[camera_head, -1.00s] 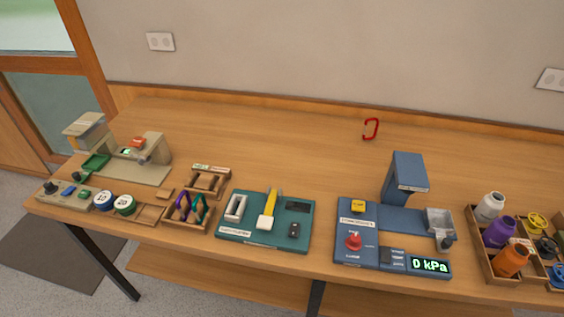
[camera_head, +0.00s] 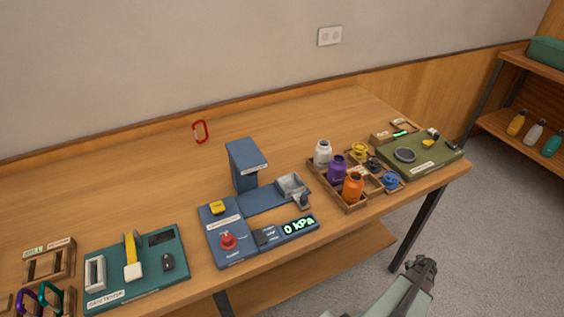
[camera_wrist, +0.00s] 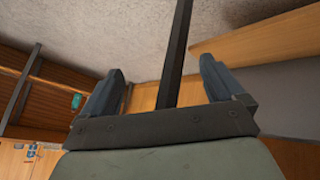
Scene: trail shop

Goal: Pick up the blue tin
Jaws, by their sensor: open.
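No object in the current views is plainly a blue tin. A small blue item (camera_head: 391,180) sits in a compartment of the wooden tray right of centre in the head view; its kind is too small to tell. My gripper (camera_head: 423,266) is at the lower right of the head view, in front of the table's edge, apart from that tray. In the wrist view my gripper (camera_wrist: 162,75) has its two fingers spread, with nothing between them but a dark table leg in the background.
The wooden tray (camera_head: 350,206) also holds white, purple and orange bottles. A blue pressure station (camera_head: 258,203) and a teal board (camera_head: 110,288) stand left of it. A green mat (camera_head: 440,160) lies right. A red carabiner (camera_head: 200,131) is at the back; the table around it is clear.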

